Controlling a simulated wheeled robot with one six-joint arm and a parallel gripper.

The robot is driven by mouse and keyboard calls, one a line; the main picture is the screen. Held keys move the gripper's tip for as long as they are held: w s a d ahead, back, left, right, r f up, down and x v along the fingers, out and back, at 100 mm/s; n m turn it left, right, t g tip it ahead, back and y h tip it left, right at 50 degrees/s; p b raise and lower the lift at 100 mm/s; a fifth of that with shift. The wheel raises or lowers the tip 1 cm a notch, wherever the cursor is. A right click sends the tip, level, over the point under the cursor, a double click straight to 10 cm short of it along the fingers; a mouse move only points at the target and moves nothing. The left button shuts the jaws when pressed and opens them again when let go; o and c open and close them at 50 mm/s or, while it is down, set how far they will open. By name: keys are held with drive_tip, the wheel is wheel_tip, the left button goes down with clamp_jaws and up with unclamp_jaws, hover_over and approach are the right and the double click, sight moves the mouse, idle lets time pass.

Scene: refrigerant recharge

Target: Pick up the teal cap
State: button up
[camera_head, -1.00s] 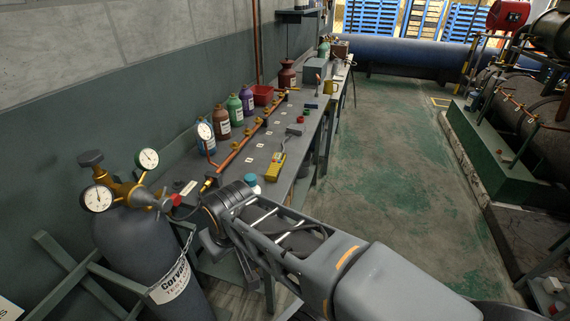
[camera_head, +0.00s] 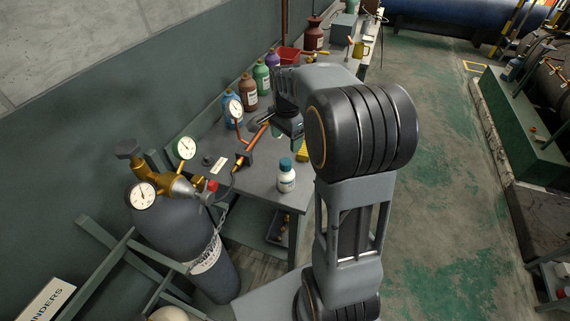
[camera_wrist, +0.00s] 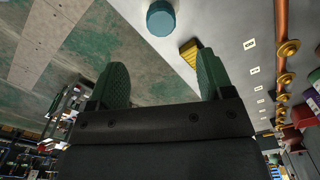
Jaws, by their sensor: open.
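The teal cap (camera_head: 286,164) sits on a small white bottle (camera_head: 286,181) near the front edge of the grey bench. In the wrist view the teal cap (camera_wrist: 161,18) shows at the top edge, beyond the fingertips and clear of them. The bottle is hardly visible there. My gripper (camera_wrist: 162,72) has two green ridged fingers spread wide with nothing between them. In the head view its fingers cannot be made out, and my arm hides part of the bench behind the bottle.
A copper pipe (camera_head: 257,133) runs along the bench (camera_head: 258,180), with coloured bottles (camera_head: 249,93) behind it. A yellow meter (camera_head: 303,151) is partly hidden by my arm. A grey cylinder (camera_head: 180,233) with gauges stands left of the bench. Open floor (camera_head: 430,150) lies to the right.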

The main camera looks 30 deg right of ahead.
sight(286, 161)
wheel_tip(286, 161, down, 12)
drive_tip(key=shift+w+a+f+p, duration=0.1)
drive_tip(key=shift+p, duration=0.9)
drive_tip(key=shift+c, duration=0.3)
drive_tip(key=c, duration=0.8)
